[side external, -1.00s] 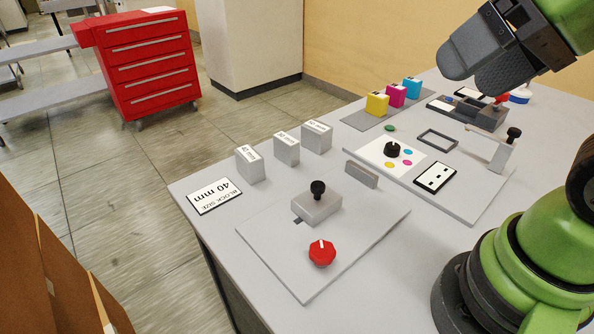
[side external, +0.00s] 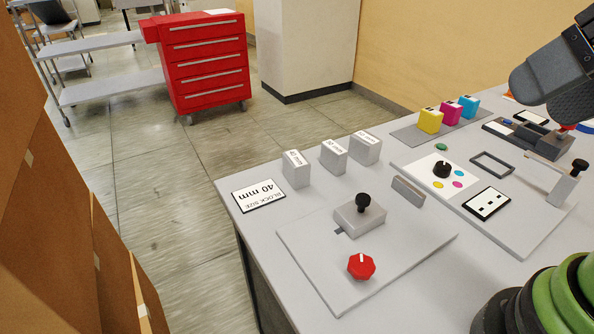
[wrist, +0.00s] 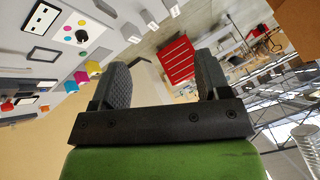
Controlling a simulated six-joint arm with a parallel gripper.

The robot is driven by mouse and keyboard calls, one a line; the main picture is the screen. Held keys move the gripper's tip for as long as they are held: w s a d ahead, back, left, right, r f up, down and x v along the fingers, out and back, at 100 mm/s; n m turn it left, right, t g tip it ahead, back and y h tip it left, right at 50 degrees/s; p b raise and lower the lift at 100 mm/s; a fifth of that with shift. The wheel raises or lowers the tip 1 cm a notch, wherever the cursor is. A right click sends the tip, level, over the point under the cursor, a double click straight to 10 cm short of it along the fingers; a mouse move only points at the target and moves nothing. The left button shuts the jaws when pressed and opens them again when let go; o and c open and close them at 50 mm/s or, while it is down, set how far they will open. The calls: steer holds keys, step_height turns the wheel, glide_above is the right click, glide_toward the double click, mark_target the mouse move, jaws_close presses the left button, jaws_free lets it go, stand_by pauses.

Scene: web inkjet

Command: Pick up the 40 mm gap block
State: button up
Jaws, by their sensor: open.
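Three upright grey blocks with white "mm" labels stand in a row at the table's far left: a left block (side external: 296,174), a middle block (side external: 334,160) and a right block (side external: 366,151). Their numbers are too small for me to tell surely which is 40 mm. A card (side external: 259,196) marked "BLOCK SIZE 40 mm" lies flat in front of the left block. My gripper (wrist: 160,75) is open and empty in the wrist view. In the side view its dark fingers (side external: 556,88) are at the upper right, well away from the blocks.
A grey plate holds a block with a black knob (side external: 363,203) and a red knob (side external: 361,266). A thin grey bar (side external: 408,191) stands right of it. Yellow, magenta and cyan cartridges (side external: 451,113) stand farther back. Bare table surrounds the grey blocks.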

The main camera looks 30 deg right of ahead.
steer(key=shift+o, duration=0.2)
steer(key=n+g+h, duration=0.2)
glide_above(300, 163)
steer(key=s+d, duration=0.2)
steer(key=s, duration=0.5)
step_height(300, 163, down, 11)
steer(key=shift+n+g, duration=0.4)
steer(key=shift+n, duration=0.1)
steer(key=x, duration=0.4)
steer(key=a+x, duration=0.1)
steer(key=x, duration=0.4)
steer(key=a+x, duration=0.1)
steer(key=x, duration=0.4)
steer(key=shift+w, duration=0.1)
steer(key=shift+x, duration=2.95)
steer(key=shift+r, duration=0.1)
steer(key=c, duration=1.1)
